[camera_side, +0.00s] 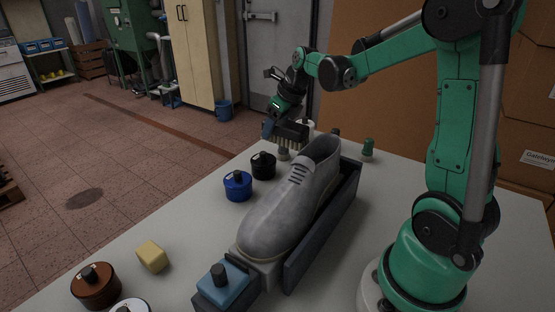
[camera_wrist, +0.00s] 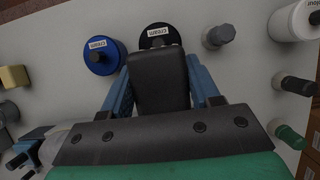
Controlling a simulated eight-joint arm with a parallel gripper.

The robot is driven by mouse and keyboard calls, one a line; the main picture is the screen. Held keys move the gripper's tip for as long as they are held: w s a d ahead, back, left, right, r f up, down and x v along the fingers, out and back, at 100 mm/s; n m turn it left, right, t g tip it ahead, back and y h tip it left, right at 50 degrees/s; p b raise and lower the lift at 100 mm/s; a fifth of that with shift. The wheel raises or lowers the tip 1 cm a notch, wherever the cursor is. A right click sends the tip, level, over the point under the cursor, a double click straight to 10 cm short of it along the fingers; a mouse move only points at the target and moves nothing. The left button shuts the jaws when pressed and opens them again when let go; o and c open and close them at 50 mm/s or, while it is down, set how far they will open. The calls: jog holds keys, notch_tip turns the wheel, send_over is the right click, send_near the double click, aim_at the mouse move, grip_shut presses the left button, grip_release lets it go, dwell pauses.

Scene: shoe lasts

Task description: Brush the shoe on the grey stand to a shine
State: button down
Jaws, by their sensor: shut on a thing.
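A grey ankle-high shoe (camera_side: 290,200) with dark laces sits on the grey stand (camera_side: 325,228), its toe toward the front of the table in the side view. My gripper (camera_side: 283,126) is shut on a dark brush (camera_side: 291,132) with pale bristles pointing down. In the wrist view my gripper's blue fingers (camera_wrist: 159,88) clamp the brush's black back (camera_wrist: 159,92). The bristles are hidden there.
A blue cream jar (camera_side: 237,186) and a black cream jar (camera_side: 263,165) stand left of the shoe. A yellow block (camera_side: 152,256), a brown jar (camera_side: 96,286) and a blue-topped box (camera_side: 222,284) are nearer. A green-topped bottle (camera_side: 368,148) stands behind the stand.

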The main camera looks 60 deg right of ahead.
jog(key=shift+s, duration=0.8)
jog(key=shift+a, duration=0.1)
jog(key=shift+a, duration=3.9)
jog(key=shift+s+d, duration=0.15)
jog(key=shift+d, duration=3.85)
jog(key=shift+r, duration=0.1)
jog(key=shift+w+r, duration=0.35)
jog(key=shift+r, duration=0.6)
jog(key=shift+w+r, duration=0.3)
jog(key=shift+r, duration=0.7)
jog(key=shift+w+r, duration=0.35)
jog(key=shift+r, duration=0.6)
jog(key=shift+s, duration=0.1)
